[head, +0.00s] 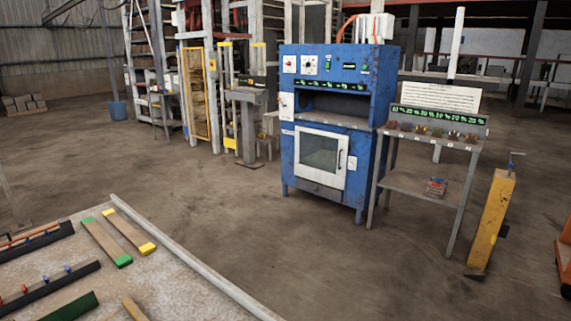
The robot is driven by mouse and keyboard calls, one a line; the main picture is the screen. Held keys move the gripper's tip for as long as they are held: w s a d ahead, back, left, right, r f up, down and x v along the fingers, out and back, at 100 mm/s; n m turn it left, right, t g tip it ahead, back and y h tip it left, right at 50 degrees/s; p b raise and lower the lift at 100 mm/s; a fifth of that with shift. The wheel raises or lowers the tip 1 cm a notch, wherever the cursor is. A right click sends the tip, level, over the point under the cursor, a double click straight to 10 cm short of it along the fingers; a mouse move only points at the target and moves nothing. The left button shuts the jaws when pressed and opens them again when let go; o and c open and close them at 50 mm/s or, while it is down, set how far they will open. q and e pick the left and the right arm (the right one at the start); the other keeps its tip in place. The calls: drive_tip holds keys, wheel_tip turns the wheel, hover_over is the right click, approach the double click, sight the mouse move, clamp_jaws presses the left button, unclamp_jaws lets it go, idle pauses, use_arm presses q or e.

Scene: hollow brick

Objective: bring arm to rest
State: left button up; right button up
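Neither of my grippers nor any part of my arms shows in the head view. The view looks over a workshop floor (250,220) with a blue machine (375,75) in the middle. The machine has a windowed white door (320,152), which looks shut, and an open slot above it. No hollow brick can be made out for certain.
A grey stand (408,185) beside the machine holds several small coloured items and a small red-and-grey object (435,187) on its lower shelf. A yellow post (492,220) stands at right. A low table (180,285) with coloured-ended bars is at lower left. Floor between is clear.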

use_arm(q)
wheel_tip(320, 180, down, 7)
drive_tip(key=b, duration=0.6)
wheel_tip(320, 180, up, 13)
drive_tip(key=p, duration=1.3)
drive_tip(key=shift+c, duration=1.3)
